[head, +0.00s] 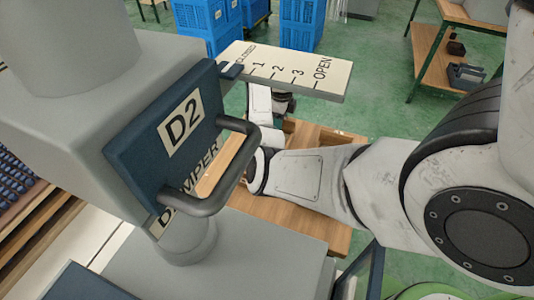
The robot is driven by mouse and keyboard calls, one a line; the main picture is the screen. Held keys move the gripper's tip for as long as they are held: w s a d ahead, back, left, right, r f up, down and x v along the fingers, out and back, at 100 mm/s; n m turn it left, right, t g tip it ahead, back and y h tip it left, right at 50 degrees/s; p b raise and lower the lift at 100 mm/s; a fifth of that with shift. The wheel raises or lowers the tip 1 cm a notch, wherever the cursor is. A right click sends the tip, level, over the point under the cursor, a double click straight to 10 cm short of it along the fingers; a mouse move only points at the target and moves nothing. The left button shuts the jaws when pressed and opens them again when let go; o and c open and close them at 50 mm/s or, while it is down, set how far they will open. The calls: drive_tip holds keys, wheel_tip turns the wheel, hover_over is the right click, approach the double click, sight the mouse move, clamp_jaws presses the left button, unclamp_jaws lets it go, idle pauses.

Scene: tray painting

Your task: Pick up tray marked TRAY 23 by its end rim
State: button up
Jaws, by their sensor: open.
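No tray with the mark TRAY 23 can be made out in the head view. My arm reaches in from the right and bends behind the dark handle of the D2 panel. Its far end is partly hidden by the handle and the scale plate, and no gripper fingers can be seen.
A dark blue panel marked D2 (180,122) with a bar handle (240,165) stands close at the left. A scale plate (300,70) reads 1, 2, 3, OPEN. A wooden surface (300,225) lies below my arm. Blue crates (300,22) stand behind; a workbench (460,50) is at right.

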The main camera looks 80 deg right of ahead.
drive_tip(key=shift+f, duration=0.2)
idle(0.6)
drive_tip(key=shift+c, duration=0.3)
clamp_jaws()
